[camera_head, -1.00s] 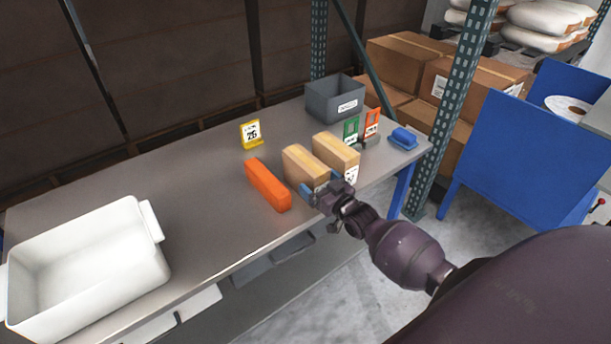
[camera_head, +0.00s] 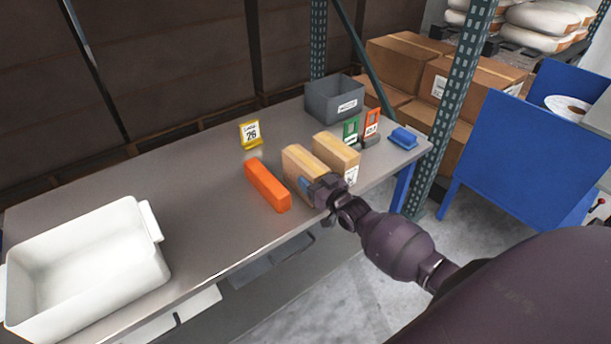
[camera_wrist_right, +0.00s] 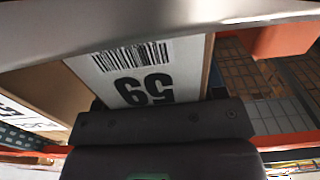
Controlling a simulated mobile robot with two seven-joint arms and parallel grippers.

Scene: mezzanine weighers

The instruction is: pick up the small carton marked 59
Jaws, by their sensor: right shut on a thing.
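Two small tan cartons stand side by side near the table's front edge in the head view. The left carton (camera_head: 299,163) is at my right gripper (camera_head: 309,190), which is shut on it from the front. In the right wrist view this carton (camera_wrist_right: 145,70) fills the top middle, with a barcode and an upside-down 59 on its white label. The other carton (camera_head: 337,153) stands just to its right, with a label on its front that I cannot read. My left gripper is not in view.
An orange block (camera_head: 267,184) lies close left of the held carton. A yellow sign marked 26 (camera_head: 251,135), green and red card holders, a blue item (camera_head: 403,138) and a grey bin (camera_head: 322,104) are nearby. A white tub (camera_head: 150,255) stands at the left.

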